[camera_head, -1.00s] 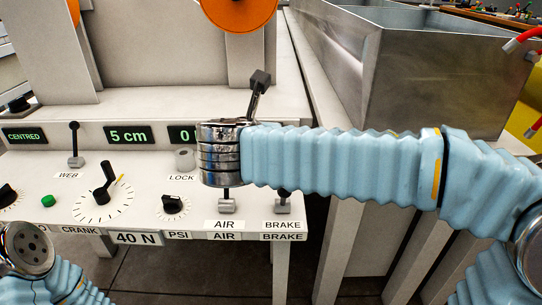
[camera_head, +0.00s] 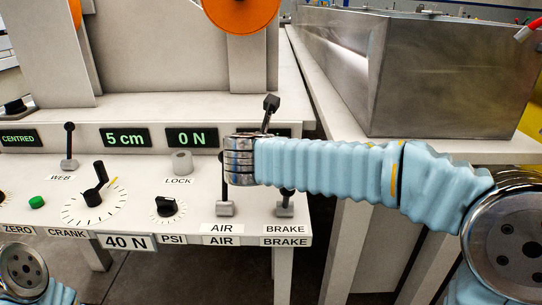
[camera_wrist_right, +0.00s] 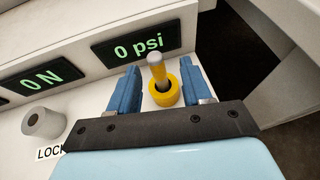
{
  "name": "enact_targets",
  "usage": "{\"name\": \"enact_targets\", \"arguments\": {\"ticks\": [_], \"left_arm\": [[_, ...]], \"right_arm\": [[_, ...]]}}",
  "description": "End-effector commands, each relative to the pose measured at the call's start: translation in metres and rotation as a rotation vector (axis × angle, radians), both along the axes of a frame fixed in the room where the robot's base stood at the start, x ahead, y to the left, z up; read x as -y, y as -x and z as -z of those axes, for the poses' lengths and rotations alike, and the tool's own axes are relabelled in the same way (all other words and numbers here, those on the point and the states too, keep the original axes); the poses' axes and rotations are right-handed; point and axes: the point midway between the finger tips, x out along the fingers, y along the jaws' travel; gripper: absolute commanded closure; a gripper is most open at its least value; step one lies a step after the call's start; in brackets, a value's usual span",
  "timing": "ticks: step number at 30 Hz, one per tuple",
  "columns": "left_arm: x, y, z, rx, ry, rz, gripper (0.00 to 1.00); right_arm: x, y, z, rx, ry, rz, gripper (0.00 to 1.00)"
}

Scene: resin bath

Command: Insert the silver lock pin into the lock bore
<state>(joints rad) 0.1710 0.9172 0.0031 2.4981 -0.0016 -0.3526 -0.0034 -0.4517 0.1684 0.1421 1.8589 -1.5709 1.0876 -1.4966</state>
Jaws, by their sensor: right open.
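The lock pin (camera_wrist_right: 157,68) shows in the right wrist view as a short upright rod with a grey top and yellowish shaft, standing in a yellow ring holder (camera_wrist_right: 165,95). My right gripper (camera_wrist_right: 161,82) is open, with one blue finger on each side of the pin; I cannot tell whether either touches it. In the head view the gripper and pin are hidden behind my right wrist. The lock bore is in a grey cylinder (camera_head: 181,162) above the LOCK label; it also shows at the left of the wrist view (camera_wrist_right: 43,122). My left gripper is out of view.
The AIR lever (camera_head: 225,208) and BRAKE lever (camera_head: 285,203) stand at the panel's front right, close to my right arm. The crank (camera_head: 94,192) and WEB lever (camera_head: 69,160) are farther left. A metal tank (camera_head: 430,80) stands at the right.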

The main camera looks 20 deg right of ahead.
Motion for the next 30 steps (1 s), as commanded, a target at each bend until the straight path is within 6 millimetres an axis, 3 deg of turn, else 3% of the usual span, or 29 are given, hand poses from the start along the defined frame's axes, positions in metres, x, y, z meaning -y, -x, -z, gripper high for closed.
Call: {"name": "enact_targets", "arguments": {"ticks": [11,18,27,30], "left_arm": [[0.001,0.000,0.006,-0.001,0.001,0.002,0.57],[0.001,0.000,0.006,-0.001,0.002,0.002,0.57],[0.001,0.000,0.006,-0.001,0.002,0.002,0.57],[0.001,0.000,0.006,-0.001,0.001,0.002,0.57]], "right_arm": [[0.016,-0.042,0.020,-0.002,0.000,0.003,0.51],[0.017,-0.045,0.020,-0.001,0.000,0.000,0.53],[0.017,-0.044,0.020,-0.001,0.000,0.000,0.99],[0.017,-0.044,0.020,-0.001,0.000,0.000,1.00]]}}
